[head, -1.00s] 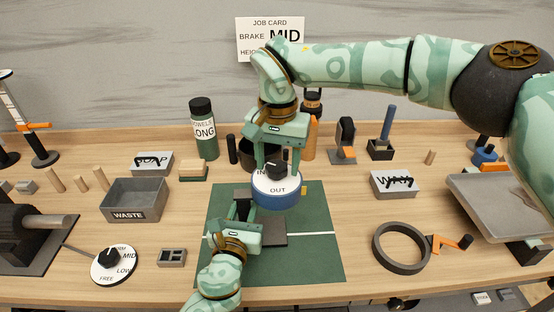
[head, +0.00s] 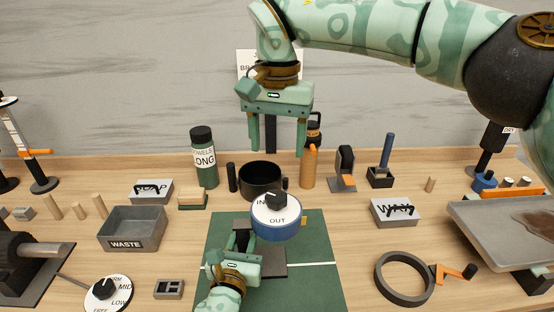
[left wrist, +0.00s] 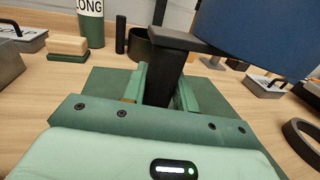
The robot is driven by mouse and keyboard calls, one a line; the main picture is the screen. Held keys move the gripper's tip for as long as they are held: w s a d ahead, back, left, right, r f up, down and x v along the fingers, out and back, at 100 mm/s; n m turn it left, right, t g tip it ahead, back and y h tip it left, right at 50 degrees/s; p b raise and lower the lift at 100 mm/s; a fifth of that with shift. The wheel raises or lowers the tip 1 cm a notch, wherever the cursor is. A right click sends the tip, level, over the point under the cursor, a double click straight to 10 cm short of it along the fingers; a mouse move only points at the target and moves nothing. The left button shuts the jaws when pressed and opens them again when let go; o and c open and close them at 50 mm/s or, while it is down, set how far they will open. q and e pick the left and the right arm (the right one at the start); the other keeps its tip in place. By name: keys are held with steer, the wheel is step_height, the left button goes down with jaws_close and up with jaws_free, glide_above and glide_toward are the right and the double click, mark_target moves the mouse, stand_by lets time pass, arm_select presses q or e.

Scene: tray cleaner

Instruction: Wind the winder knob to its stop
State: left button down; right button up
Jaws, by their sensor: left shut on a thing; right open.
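The winder knob (head: 275,201) is a black knob on a white dial (head: 277,221) marked IN and OUT. The dial tops a blue drum (head: 273,233), which also shows large at the upper right of the left wrist view (left wrist: 255,35). My right gripper (head: 276,153) is open and empty, above and apart from the knob. My left gripper (head: 242,242) is low in front of the drum, shut on a black upright post; the post shows between its fingers in the left wrist view (left wrist: 165,75). The post's lower end is hidden.
A green mat (head: 318,285) lies under the drum. A black bowl (head: 261,180), green bottle (head: 203,160) and orange bottle (head: 308,168) stand behind. A WASTE bin (head: 133,243) is left, a grey ring (head: 378,275) right. The mat's right side is free.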

stand_by(0.3)
arm_select(q)
steer(key=c, duration=1)
jaws_free()
